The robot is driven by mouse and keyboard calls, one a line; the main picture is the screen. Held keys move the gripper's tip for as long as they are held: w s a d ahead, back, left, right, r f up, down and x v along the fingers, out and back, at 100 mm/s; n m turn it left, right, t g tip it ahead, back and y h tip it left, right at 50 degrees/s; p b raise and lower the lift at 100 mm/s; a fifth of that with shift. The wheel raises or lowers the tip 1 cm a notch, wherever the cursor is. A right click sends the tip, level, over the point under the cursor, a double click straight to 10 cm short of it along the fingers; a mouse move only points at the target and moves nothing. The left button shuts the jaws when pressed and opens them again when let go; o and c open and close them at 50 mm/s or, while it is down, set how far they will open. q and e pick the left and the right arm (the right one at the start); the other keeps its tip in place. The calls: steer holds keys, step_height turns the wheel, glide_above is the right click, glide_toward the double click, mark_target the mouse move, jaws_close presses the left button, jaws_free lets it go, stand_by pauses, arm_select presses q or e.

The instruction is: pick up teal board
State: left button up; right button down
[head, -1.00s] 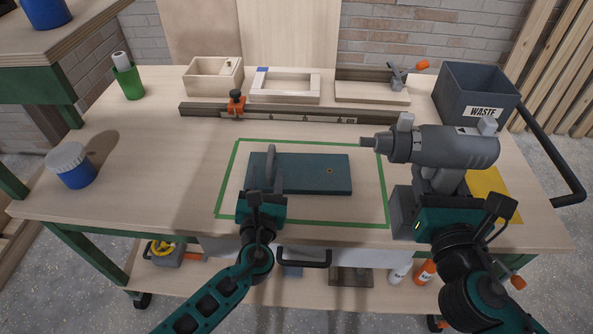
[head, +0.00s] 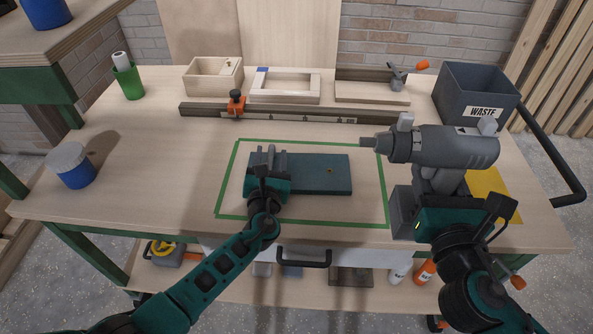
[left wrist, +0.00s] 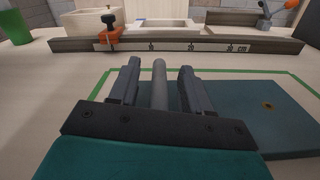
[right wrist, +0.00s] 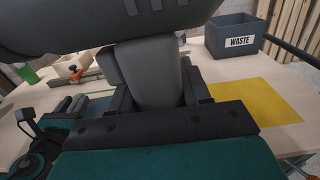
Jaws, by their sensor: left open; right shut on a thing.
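The teal board (head: 325,172) lies flat inside the green tape outline, with a small hole near its right end. It also shows in the left wrist view (left wrist: 262,118). A grey upright handle (left wrist: 159,84) stands at the board's left end. My left gripper (head: 268,160) is open, with one finger on each side of that handle; gaps show between handle and fingers. My right gripper (head: 438,188) is shut on the handle of a grey power drill (head: 455,146), held at the right of the bench. The drill's tip points left.
A grey waste bin (head: 476,92) stands at the back right. A metal rail (head: 290,114) with an orange clamp, wooden box (head: 213,78) and wooden frame (head: 285,97) are along the back. A blue jar (head: 71,166) stands left.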

arm_select(q)
steer(key=shift+c, duration=0.2)
jaws_close()
steer(key=shift+r, duration=0.2)
steer(key=shift+r, duration=4.9)
steer(key=shift+n, duration=0.6)
